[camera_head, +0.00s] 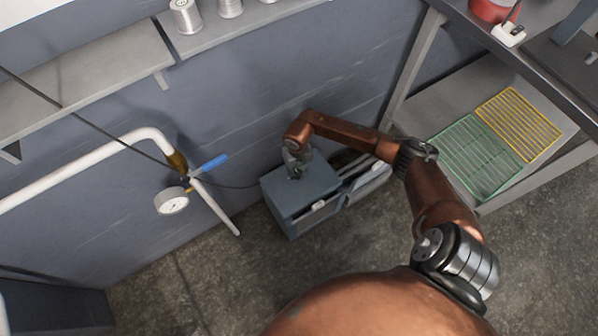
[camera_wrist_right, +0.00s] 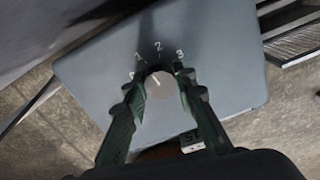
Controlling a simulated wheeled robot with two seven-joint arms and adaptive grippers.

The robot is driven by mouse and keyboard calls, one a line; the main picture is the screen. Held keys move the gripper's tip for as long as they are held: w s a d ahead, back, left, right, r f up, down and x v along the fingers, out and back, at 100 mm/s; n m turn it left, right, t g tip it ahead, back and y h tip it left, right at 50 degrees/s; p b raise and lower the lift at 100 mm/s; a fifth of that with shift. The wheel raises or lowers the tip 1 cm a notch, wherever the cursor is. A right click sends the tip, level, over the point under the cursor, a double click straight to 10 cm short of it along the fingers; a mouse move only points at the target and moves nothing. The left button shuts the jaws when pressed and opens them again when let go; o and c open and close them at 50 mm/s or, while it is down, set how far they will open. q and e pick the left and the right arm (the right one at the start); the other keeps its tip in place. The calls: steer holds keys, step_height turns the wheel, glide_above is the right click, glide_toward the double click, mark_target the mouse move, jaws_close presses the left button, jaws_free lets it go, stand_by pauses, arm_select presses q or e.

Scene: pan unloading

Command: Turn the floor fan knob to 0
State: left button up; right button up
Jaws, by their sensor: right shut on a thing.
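The floor fan (camera_head: 282,203) is a blue-grey box unit standing on the floor against the wall in the head view. Its top panel (camera_wrist_right: 232,72) fills much of the right wrist view. The round pale knob (camera_wrist_right: 161,90) sits there, with 1, 2 and 3 printed in an arc beyond it. Another mark to the left is partly hidden by a finger. A short line on the knob points up and slightly left. My right gripper (camera_head: 296,168) is over the fan's top, its fingers (camera_wrist_right: 162,86) closed on both sides of the knob. My left gripper is not in view.
A white pipe with a gauge (camera_head: 171,201) and blue valve handle (camera_head: 215,162) runs left of the fan. A shelf unit with green (camera_head: 474,157) and yellow (camera_head: 518,124) racks stands right. A wall shelf (camera_head: 107,72) is above; open floor lies in front.

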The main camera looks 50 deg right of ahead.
steer(key=n, duration=0.3)
steer(key=shift+r, duration=0.1)
steer(key=n, duration=0.2)
steer(key=shift+n, duration=0.3)
steer(key=n, duration=0.4)
steer(key=shift+n, duration=1.1)
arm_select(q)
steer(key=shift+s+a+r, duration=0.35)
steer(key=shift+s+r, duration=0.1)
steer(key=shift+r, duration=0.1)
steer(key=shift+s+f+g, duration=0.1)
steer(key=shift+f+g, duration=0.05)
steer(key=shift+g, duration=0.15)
arm_select(e)
steer(key=shift+n, duration=0.4)
steer(key=o, duration=1.2)
steer(key=shift+a, duration=0.1)
steer(key=shift+c, duration=0.2)
